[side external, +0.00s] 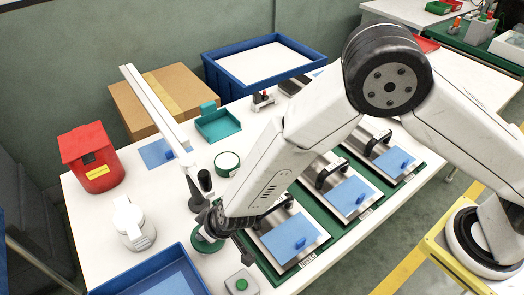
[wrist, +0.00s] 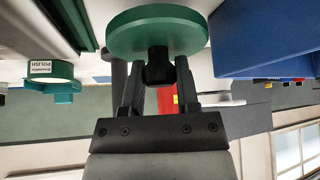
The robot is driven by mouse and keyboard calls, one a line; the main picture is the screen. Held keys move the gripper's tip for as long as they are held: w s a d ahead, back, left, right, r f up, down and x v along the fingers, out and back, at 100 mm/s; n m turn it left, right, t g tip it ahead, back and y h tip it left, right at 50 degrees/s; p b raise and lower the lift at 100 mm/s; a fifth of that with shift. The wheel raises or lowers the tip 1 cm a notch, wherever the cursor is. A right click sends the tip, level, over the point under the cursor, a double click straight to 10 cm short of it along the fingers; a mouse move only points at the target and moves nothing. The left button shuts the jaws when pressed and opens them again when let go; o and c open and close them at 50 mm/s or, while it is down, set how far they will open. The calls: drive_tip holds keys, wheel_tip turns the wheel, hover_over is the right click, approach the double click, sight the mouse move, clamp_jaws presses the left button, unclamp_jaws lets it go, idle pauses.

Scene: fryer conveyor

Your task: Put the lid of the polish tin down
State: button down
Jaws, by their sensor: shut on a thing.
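The lid is a green disc with a dark knob. It shows large in the wrist view (wrist: 158,32), and partly behind my gripper in the side view (side external: 207,245). My gripper (wrist: 158,75) is shut on the lid's knob; in the side view my gripper (side external: 212,222) is low over the near left part of the table. I cannot tell whether the lid touches the table. The polish tin (side external: 228,159), round with a green rim and pale top, stands apart, farther back. In the wrist view the tin (wrist: 52,70) appears upside down with its POLISH label.
A blue tray (side external: 195,274) and green-button box (side external: 241,284) are near my gripper. A white canister (side external: 132,222) stands left, with a red bin (side external: 92,157) behind. A white post (side external: 152,105) rises close by. Metal plates with blue pads (side external: 290,236) lie right. White table (side external: 165,195) is bare between.

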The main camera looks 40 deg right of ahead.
drive_tip(key=shift+w+a+f, duration=0.1)
drive_tip(key=shift+w+f, duration=0.1)
drive_tip(key=shift+f, duration=1.6)
drive_tip(key=shift+f, duration=0.15)
drive_tip(key=shift+c, duration=1.7)
unclamp_jaws()
drive_tip(key=shift+v, duration=0.8)
drive_tip(key=v, duration=1)
drive_tip(key=shift+r, duration=0.35)
